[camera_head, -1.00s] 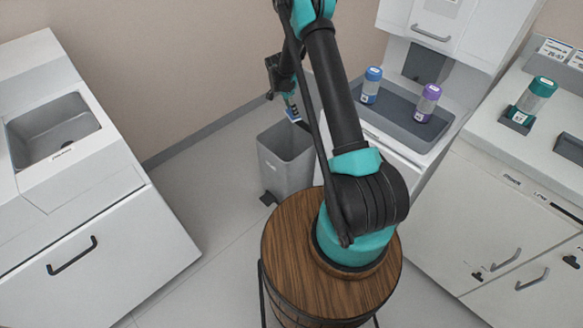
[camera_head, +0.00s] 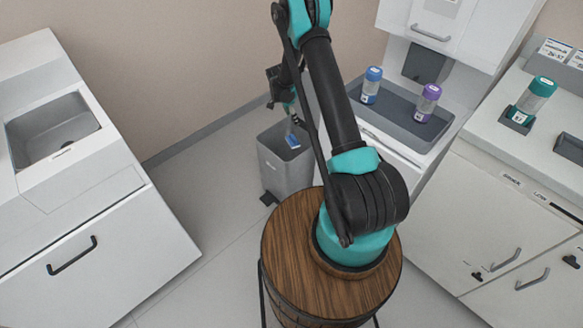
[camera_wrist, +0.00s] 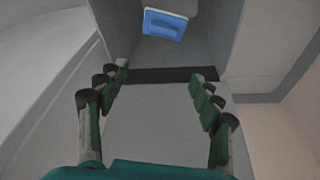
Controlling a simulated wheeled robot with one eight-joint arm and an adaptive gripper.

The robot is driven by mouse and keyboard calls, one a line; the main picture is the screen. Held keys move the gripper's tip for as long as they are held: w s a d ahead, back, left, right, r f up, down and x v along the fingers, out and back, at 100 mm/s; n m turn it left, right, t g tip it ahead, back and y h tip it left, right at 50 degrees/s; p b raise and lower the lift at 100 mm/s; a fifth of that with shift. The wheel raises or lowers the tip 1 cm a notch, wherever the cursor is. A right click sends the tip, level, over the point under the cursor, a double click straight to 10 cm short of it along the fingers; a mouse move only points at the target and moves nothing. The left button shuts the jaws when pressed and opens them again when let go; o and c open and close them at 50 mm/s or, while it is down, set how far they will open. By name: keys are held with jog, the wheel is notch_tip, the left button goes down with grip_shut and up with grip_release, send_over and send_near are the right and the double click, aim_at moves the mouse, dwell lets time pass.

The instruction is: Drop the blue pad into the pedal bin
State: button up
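The blue pad (camera_head: 292,141) shows at the mouth of the grey pedal bin (camera_head: 283,178), below my gripper (camera_head: 291,113). In the wrist view the pad (camera_wrist: 164,24) is a small blue block apart from the fingers, against the inside of the bin (camera_wrist: 205,50). My gripper (camera_wrist: 158,96) is open in the wrist view, its fingers spread wide with nothing between them. The bin's lid is open. Whether the pad is falling or resting on something cannot be told.
A white unit with a sink (camera_head: 52,130) stands at the left. A counter tray (camera_head: 405,118) with a blue-capped bottle (camera_head: 371,85) and a purple-capped bottle (camera_head: 427,103) is right of the bin. A teal-capped bottle (camera_head: 533,99) stands at far right.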

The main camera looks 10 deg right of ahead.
jog(key=shift+r, duration=0.1)
jog(key=v, duration=1.2)
dwell(0.4)
